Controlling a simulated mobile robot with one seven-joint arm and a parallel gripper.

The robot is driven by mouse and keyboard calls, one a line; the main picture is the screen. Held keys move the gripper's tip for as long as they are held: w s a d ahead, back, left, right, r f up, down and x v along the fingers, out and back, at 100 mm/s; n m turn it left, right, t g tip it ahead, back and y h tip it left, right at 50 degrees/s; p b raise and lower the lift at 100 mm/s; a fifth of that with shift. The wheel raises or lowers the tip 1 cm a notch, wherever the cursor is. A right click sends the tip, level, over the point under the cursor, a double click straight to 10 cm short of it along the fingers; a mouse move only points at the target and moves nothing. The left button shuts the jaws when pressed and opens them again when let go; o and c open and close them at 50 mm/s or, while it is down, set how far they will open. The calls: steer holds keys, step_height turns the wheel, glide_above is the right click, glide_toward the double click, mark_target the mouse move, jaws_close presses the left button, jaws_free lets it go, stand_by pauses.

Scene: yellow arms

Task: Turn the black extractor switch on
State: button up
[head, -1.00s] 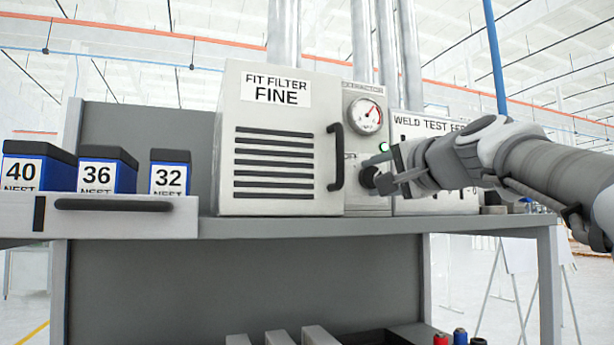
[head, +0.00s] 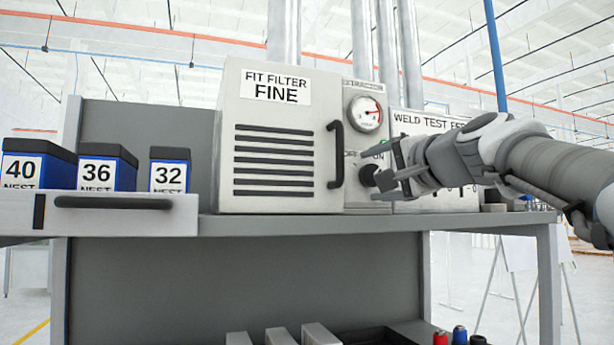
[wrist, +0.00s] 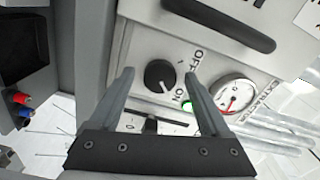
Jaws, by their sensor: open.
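The black extractor switch (head: 369,174) is a round knob on the pale extractor panel (head: 363,203), below a gauge (head: 365,114). In the wrist view the knob (wrist: 159,76) shows whole, and its white mark appears turned toward the ON label (wrist: 178,96), away from the OFF label (wrist: 197,57). A green lamp (wrist: 187,105) is lit beside ON. My gripper (head: 371,172) is open and empty in front of the knob. In the wrist view its fingers (wrist: 159,75) frame the knob, one on each side, and do not appear to touch it.
A filter cabinet (head: 278,193) with a black handle (head: 336,155) stands left of the panel and juts forward. The weld test box (head: 432,122) is to the right, partly behind my arm. A drawer with labelled blue boxes (head: 107,167) is at the far left.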

steer(key=b+v, duration=0.3)
steer(key=v, duration=1.4)
steer(key=shift+s, duration=0.15)
steer(key=s+a+f+n+g+h, duration=0.1)
steer(key=a+f+n+g, duration=0.15)
steer(key=f, duration=0.85)
steer(key=s+a+f+n+g+h, duration=0.1)
steer(key=a+f+n+g, duration=0.15)
steer(key=f, duration=0.95)
steer(key=s+a+f+n+g+h, duration=0.1)
steer(key=f+n+g, duration=0.15)
steer(key=f, duration=0.85)
steer(key=s+f+n+g+h, duration=0.1)
steer(key=s+f+n+g, duration=0.1)
steer(key=f, duration=0.5)
steer(key=s+f+n+g+h, duration=0.1)
steer(key=s+f+n+g, duration=0.1)
steer(key=s+f, duration=0.3)
step_height(320, 180, down, 2)
steer(key=shift+d+f+h, duration=0.1)
steer(key=shift+d+h, duration=0.2)
steer(key=shift+d, duration=0.05)
